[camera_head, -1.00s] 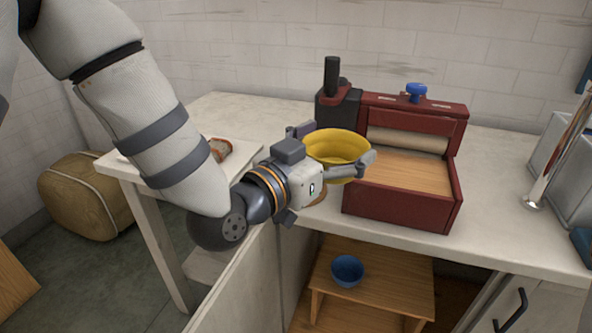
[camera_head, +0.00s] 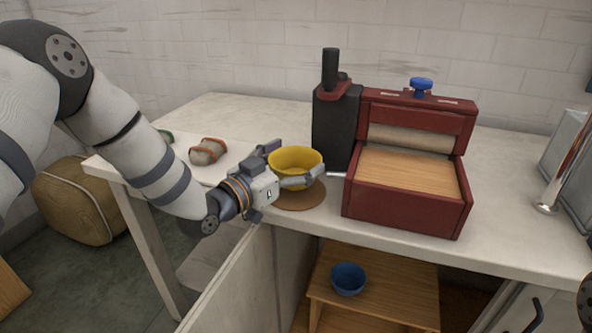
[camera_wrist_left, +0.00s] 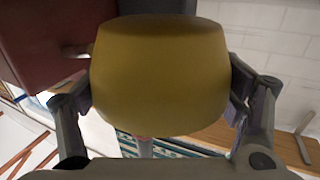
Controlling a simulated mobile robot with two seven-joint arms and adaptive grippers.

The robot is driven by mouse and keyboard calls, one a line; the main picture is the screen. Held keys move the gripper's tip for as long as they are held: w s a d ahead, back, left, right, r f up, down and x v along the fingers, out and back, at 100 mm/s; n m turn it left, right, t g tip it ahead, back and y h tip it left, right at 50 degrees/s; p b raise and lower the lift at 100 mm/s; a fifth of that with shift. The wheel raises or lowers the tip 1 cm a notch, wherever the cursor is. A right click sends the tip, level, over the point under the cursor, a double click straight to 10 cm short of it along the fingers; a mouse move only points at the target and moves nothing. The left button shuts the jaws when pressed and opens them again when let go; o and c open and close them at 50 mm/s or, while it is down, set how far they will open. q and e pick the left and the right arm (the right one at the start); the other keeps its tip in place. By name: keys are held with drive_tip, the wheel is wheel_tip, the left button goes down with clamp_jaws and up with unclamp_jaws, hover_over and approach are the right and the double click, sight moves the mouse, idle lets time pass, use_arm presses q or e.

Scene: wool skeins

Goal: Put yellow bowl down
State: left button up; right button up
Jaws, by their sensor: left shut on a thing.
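The yellow bowl (camera_head: 296,161) is upright, close over a round brown mat (camera_head: 303,198) on the white counter. I cannot tell whether its base touches the mat. My left gripper (camera_head: 285,168) is shut on the bowl, with one finger on each side of it. In the left wrist view the bowl (camera_wrist_left: 160,75) fills the space between both fingers of my left gripper (camera_wrist_left: 160,100). My right gripper is not in view.
A dark red press with a wooden bed (camera_head: 407,190) and a black block (camera_head: 336,128) stand just right of the bowl. A wrapped skein (camera_head: 208,150) lies on a white sheet at left. A blue bowl (camera_head: 347,279) sits on a wooden stool (camera_head: 385,287) below.

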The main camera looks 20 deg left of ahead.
use_arm(q)
wheel_tip(320, 180, down, 2)
drive_tip(key=shift+f, duration=0.25)
drive_tip(key=shift+r, duration=0.2)
drive_tip(key=shift+f, duration=0.2)
drive_tip(key=o, duration=1)
